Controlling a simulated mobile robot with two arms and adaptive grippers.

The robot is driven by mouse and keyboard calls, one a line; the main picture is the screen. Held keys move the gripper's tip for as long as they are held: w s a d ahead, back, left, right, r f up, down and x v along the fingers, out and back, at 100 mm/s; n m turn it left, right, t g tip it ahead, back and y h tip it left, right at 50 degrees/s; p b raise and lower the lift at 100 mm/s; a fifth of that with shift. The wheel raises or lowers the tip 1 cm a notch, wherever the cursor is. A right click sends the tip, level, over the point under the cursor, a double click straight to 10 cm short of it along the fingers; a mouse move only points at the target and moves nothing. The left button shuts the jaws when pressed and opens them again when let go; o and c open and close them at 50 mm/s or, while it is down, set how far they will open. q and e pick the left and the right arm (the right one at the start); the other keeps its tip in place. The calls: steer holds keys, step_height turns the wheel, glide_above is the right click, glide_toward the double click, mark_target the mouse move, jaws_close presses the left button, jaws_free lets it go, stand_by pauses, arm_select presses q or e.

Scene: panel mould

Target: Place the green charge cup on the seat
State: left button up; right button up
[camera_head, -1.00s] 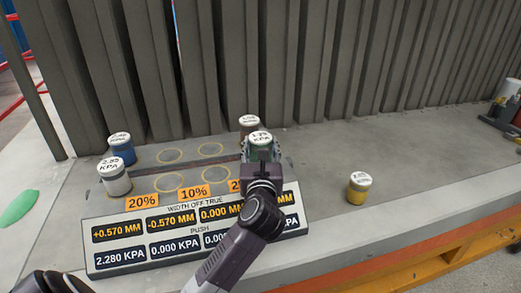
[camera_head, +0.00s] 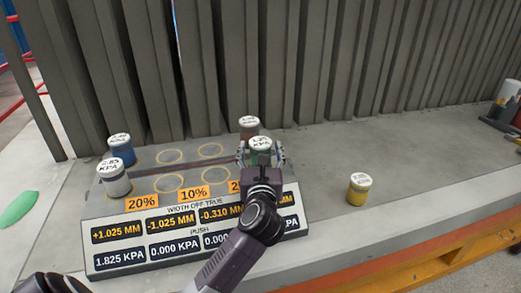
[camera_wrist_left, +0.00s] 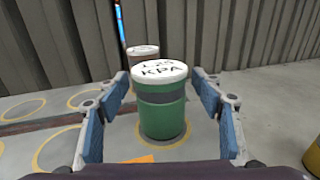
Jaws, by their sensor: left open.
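The green charge cup (camera_head: 261,157) has a white lid marked in KPA and stands upright on the board. In the left wrist view the green cup (camera_wrist_left: 163,117) stands within a yellow ring seat (camera_wrist_left: 182,138), whose front edge shows around its base. My left gripper (camera_head: 262,160) is open, with one finger on each side of the cup. In the left wrist view gaps show between the blue pads and the cup. My right gripper is not in view.
A brown cup (camera_head: 249,127) stands just behind the green one. A blue cup (camera_head: 122,151) and a grey cup (camera_head: 115,182) stand at the left. A yellow cup (camera_head: 358,192) stands apart on the right. A readout panel (camera_head: 190,240) fronts the board. Several rings are empty.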

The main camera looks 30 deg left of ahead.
arm_select(q)
steer(key=v, duration=1)
steer(key=shift+s+d, duration=0.25)
steer(key=shift+d, duration=0.05)
steer(key=shift+s+d+r, duration=0.1)
steer(key=shift+s+d, duration=0.25)
steer(key=shift+s, duration=0.2)
